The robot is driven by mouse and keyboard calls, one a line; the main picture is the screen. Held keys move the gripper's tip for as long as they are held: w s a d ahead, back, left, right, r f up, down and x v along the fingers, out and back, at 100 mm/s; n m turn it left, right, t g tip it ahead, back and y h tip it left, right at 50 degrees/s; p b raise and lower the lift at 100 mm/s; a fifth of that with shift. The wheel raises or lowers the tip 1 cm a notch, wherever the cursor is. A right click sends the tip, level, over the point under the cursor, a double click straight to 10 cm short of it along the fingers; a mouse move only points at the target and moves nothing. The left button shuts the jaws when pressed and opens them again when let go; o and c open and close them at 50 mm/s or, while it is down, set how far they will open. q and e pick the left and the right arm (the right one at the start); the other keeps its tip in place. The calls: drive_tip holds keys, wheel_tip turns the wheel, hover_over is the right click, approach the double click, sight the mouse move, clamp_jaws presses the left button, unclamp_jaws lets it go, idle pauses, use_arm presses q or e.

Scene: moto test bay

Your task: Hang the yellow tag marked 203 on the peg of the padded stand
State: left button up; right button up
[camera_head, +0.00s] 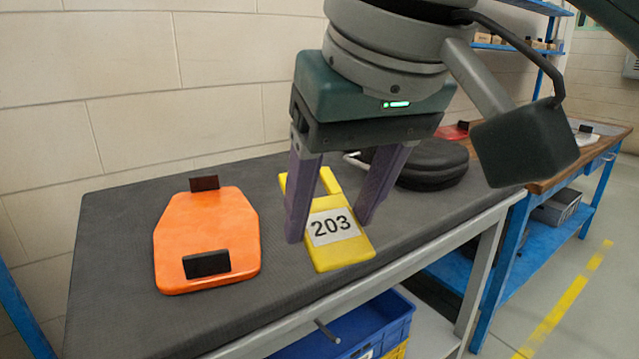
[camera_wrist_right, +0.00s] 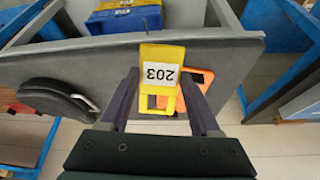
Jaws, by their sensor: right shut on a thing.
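The yellow tag (camera_head: 350,253) has a white label reading 203, and a yellow upper part shows behind my fingers. It also shows in the right wrist view (camera_wrist_right: 160,52). My right gripper (camera_head: 328,230) points down with its purple fingers on both sides of the tag, shut on it. The tag appears over the front part of the padded stand's dark grey top (camera_head: 120,235); its height above it is hard to tell. A short grey peg (camera_head: 325,331) sticks out below the stand's front edge. My left gripper is not in view.
An orange plate with two black pads (camera_head: 207,235) lies left of the tag. A black rounded case (camera_head: 430,163) lies behind right. A blue crate (camera_head: 370,325) sits below the front edge. A wooden-topped blue bench (camera_head: 560,172) stands at the right.

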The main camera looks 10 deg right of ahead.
wheel_tip(320, 180, down, 19)
drive_tip(key=w+d+n+t+y+b, duration=0.1)
drive_tip(key=w+n+t+y+b, duration=0.15)
drive_tip(key=t+b, duration=0.95)
drive_tip(key=s+d+f+y+b, duration=0.35)
drive_tip(key=d+f+b, duration=0.25)
drive_tip(key=f+b, duration=1)
use_arm(q)
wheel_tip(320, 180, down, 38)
drive_tip(key=b, duration=0.7)
use_arm(e)
drive_tip(key=w+a+r, duration=0.2)
drive_tip(key=w+a, duration=0.1)
drive_tip(key=w, duration=0.6)
drive_tip(key=shift+a+r+h, duration=0.15)
drive_tip(key=shift+r+h, duration=0.15)
drive_tip(key=shift+r, duration=0.1)
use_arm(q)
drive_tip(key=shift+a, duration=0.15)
use_arm(e)
drive_tip(key=o, duration=1.4)
drive_tip(key=shift+f, duration=0.1)
